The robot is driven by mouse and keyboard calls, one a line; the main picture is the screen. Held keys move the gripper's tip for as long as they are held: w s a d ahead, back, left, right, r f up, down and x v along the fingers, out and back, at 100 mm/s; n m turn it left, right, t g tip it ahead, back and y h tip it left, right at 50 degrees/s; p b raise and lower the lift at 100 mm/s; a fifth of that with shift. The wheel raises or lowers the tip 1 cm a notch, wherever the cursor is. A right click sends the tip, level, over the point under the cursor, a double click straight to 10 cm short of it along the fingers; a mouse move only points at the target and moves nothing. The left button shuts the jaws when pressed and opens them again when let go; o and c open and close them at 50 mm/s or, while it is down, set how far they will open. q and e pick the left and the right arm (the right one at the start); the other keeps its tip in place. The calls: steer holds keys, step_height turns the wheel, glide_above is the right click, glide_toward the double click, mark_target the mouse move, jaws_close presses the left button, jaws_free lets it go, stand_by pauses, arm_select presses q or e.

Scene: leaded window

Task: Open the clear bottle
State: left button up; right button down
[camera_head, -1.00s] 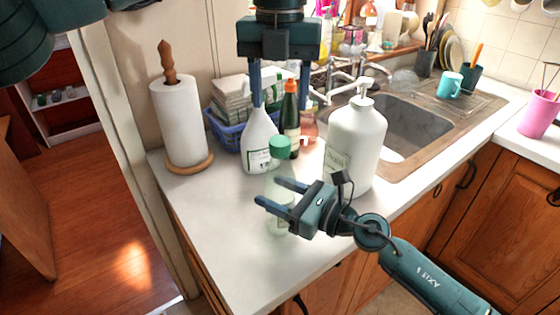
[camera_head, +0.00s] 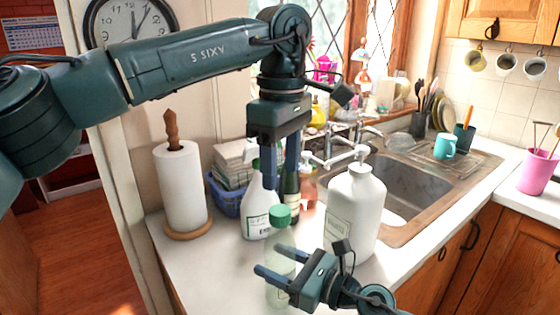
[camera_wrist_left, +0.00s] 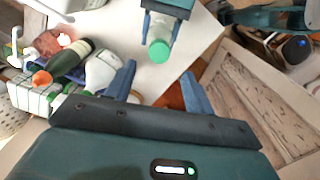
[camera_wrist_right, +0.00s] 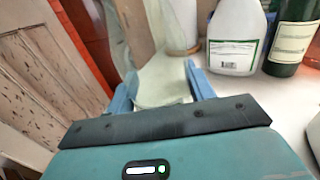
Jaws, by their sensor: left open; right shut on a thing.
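The clear bottle (camera_head: 281,258) stands upright near the front of the white counter, with its green cap (camera_head: 280,216) on. It also shows in the left wrist view (camera_wrist_left: 160,34), green cap (camera_wrist_left: 159,51) toward the camera, and its body fills the space between the fingers in the right wrist view (camera_wrist_right: 162,80). My right gripper (camera_head: 268,281) is shut on the bottle's body from the right. My left gripper (camera_head: 279,182) points down, open and empty, above and slightly behind the cap, apart from it. In the left wrist view its fingers (camera_wrist_left: 160,85) are spread.
A large white pump bottle (camera_head: 355,212) stands close on the right. A white spray bottle (camera_head: 257,208) and a dark green bottle (camera_head: 291,195) stand behind. A paper towel roll (camera_head: 181,190) is at left. The sink (camera_head: 415,190) lies right.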

mark_target(280, 210)
arm_select(q)
steer(key=m, duration=0.4)
steer(key=shift+m, duration=0.3)
steer(key=m, duration=0.4)
steer(key=shift+m, duration=0.3)
steer(key=m, duration=0.8)
steer(key=shift+w+a+m, duration=0.1)
steer(key=shift+m, duration=0.2)
steer(key=shift+f, duration=4)
